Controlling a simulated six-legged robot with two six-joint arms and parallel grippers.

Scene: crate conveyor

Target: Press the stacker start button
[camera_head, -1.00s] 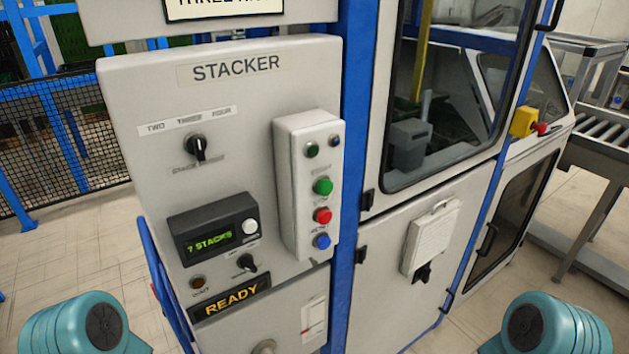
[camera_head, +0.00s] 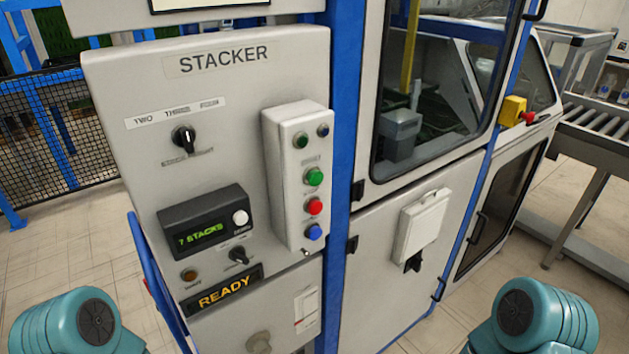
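The grey panel marked STACKER (camera_head: 110,85) stands in front of me, left of the middle. A raised button box (camera_head: 284,190) on its right side carries a column of buttons. The green button (camera_head: 314,177) sits above a red button (camera_head: 315,207) and a blue button (camera_head: 314,232). Two small dark round parts, one greenish and one bluish, are at the box's top. The small labels are too blurred to read. Only teal parts of my two arms show at the bottom left and bottom right corners. Neither gripper is in view.
A selector knob (camera_head: 184,138), a display reading "7 STACKS" (camera_head: 203,235) and a READY sign (camera_head: 222,291) are on the panel. A blue post (camera_head: 341,190) and a windowed cabinet stand to the right. A yellow-and-red switch (camera_head: 514,111) and a roller conveyor (camera_head: 598,125) are further right.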

